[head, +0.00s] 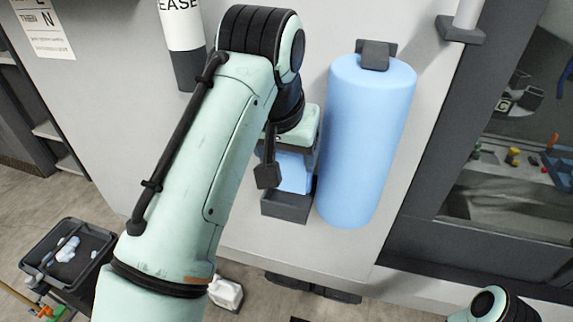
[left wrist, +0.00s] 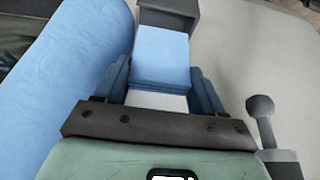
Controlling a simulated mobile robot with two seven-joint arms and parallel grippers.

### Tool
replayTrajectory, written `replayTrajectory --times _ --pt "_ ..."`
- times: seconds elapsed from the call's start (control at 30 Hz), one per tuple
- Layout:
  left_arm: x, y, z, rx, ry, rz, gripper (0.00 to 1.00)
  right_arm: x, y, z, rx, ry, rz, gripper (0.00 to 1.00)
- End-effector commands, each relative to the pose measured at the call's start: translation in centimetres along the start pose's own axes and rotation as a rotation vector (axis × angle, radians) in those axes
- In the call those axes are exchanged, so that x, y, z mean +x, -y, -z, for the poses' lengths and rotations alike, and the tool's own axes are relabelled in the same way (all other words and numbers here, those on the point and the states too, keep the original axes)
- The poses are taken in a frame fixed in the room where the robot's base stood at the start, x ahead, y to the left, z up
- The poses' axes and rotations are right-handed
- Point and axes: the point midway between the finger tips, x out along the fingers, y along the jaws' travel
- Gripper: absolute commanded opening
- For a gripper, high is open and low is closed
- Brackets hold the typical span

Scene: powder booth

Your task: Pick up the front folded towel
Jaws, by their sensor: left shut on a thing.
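The blue folded towel (left wrist: 160,60) lies between the two fingers of my left gripper (left wrist: 160,84) in the left wrist view. The gripper is shut on it, with one finger on each side. In the head view the towel (head: 294,178) shows as a light blue patch just above a dark grey wall holder (head: 286,207). My left gripper (head: 293,152) is there, largely hidden by its own wrist. The towel's far end meets the dark holder (left wrist: 168,14). I cannot tell whether other towels lie behind it. My right gripper is out of view.
A large light blue roll (head: 365,145) hangs on the wall close to the right of the holder; it also fills the left of the left wrist view (left wrist: 60,75). A black bin (head: 68,258) stands on the floor at left. A booth window (head: 515,165) is at right.

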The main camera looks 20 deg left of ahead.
Motion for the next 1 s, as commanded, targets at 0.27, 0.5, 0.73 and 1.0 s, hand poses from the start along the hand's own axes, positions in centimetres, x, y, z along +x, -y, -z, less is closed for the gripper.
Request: replayTrajectory --times 0.27,0.5,0.73,1.0 --pt "-1.6 0.1 0.7 -0.001 -0.001 0.003 0.41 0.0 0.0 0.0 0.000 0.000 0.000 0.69" --pt "-2.4 -0.1 -2.1 0.005 0.003 -0.003 0.41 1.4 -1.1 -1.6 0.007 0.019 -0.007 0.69" --pt "-3.9 -0.2 -6.3 0.008 0.002 -0.004 0.41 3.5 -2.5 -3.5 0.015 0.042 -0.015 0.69" --pt "-6.6 -0.1 -12.6 0.006 0.000 -0.002 0.41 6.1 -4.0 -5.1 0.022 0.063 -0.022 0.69"
